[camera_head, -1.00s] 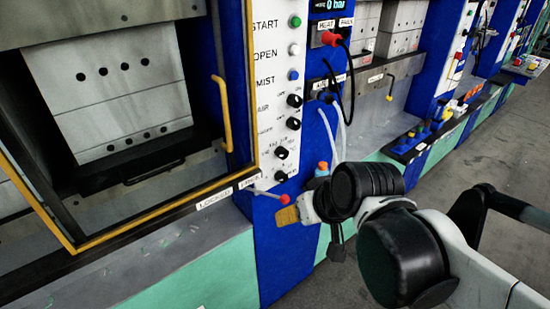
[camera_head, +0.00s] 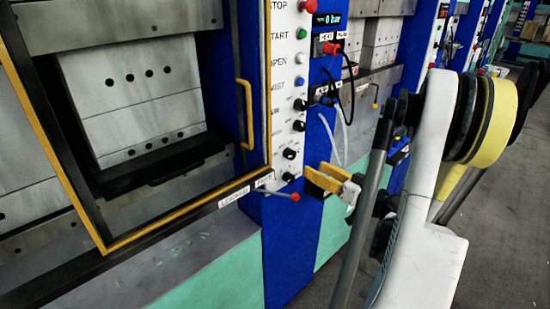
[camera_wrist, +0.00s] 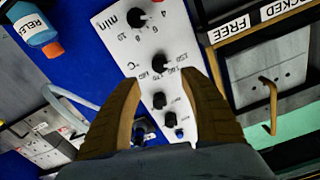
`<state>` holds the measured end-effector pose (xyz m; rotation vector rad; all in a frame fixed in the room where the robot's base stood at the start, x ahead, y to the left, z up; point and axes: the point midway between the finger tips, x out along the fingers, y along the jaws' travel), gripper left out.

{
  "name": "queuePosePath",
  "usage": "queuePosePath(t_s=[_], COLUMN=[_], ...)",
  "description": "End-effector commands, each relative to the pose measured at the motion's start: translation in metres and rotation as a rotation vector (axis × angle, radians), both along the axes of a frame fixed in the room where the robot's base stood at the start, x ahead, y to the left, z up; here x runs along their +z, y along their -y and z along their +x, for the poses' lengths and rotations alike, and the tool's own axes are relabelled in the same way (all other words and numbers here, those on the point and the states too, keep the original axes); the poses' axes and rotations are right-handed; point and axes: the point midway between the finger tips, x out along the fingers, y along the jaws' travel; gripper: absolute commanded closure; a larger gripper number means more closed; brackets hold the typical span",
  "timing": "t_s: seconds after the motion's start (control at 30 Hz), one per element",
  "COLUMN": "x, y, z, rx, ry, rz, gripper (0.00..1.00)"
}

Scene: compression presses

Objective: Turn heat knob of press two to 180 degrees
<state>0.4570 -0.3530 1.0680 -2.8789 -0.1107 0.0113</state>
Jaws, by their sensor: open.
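The white control panel (camera_head: 287,110) stands on a blue column right of the near press. In the wrist view it appears upside down. The heat knob (camera_wrist: 160,62), black with a °C scale, shows between the fingers; its exact pointer reading is too small to tell. A black "min" knob (camera_wrist: 137,17) lies beyond it. My gripper (camera_wrist: 160,75) is open and empty, its two yellow-brown fingers spread towards the panel and apart from the heat knob. In the head view my gripper (camera_head: 318,176) is just right of the lower knobs. No press number is legible.
A red-tipped lever (camera_head: 295,197) sticks out below the panel. A yellow door handle (camera_head: 245,115) is to its left. Smaller black knobs (camera_wrist: 159,100) adjoin the heat knob. A blue bottle with an orange cap (camera_wrist: 36,28) and hoses (camera_head: 335,135) are near the gripper.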

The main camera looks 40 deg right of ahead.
Motion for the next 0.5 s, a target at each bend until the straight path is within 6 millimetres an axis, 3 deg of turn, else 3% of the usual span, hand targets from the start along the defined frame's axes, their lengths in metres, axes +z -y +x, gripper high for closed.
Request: queuePosePath(t_s=[0.5], x=[-0.001], y=[-0.009], z=[0.09], rx=[0.004], ry=[-0.001], rz=[0.001], gripper=[0.49])
